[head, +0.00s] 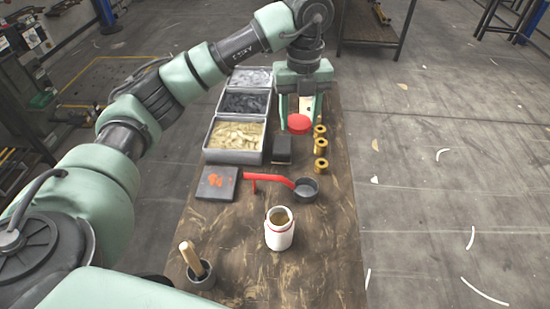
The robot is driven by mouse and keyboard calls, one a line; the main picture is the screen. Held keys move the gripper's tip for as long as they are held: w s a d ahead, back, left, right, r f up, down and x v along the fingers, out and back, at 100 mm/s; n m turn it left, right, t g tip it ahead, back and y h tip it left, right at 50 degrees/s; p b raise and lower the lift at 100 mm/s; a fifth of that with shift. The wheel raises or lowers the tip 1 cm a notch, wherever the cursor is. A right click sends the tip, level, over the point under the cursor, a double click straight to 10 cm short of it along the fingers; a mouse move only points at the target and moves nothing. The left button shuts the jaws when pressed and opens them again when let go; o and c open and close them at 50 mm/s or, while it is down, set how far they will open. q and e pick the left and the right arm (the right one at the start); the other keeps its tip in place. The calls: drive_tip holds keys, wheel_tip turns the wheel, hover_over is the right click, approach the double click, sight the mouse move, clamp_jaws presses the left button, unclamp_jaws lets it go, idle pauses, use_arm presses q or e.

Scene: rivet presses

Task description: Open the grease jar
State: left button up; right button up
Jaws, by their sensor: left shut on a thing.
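The grease jar (279,232) is white and stands upright near the front middle of the table. Its top is open, with a red ring at the neck and tan-brown contents inside. My left gripper (299,115) is at the far part of the table, well behind the jar. It is shut on the red lid (299,124), a round cap apart from the jar. Whether the lid touches the table is hard to tell. My right gripper is not in view.
A three-part grey bin (235,157) stands left of my gripper. Several brass bushings (321,147) stand right of it. A black box (281,150), a dark block (217,183), a red-handled ladle (307,189) and a pot with a wooden handle (198,272) are nearer. The table's front right is clear.

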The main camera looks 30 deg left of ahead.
sight(294, 175)
use_arm(q)
drive_tip(key=n, duration=0.4)
drive_tip(key=w+n, duration=0.1)
drive_tip(key=shift+w+a+r+n, duration=0.1)
drive_tip(key=shift+a+r+n, duration=0.15)
drive_tip(key=shift+r+n, duration=0.15)
drive_tip(key=shift+f, duration=0.15)
drive_tip(key=shift+n, duration=0.3)
wheel_tip(294, 175, down, 19)
drive_tip(key=shift+f+p, duration=0.1)
drive_tip(key=shift+p, duration=0.9)
drive_tip(key=shift+f, duration=0.25)
drive_tip(key=shift+f, duration=0.2)
drive_tip(key=o, duration=1.6)
drive_tip(key=shift+c, duration=0.2)
drive_tip(key=shift+r, duration=0.1)
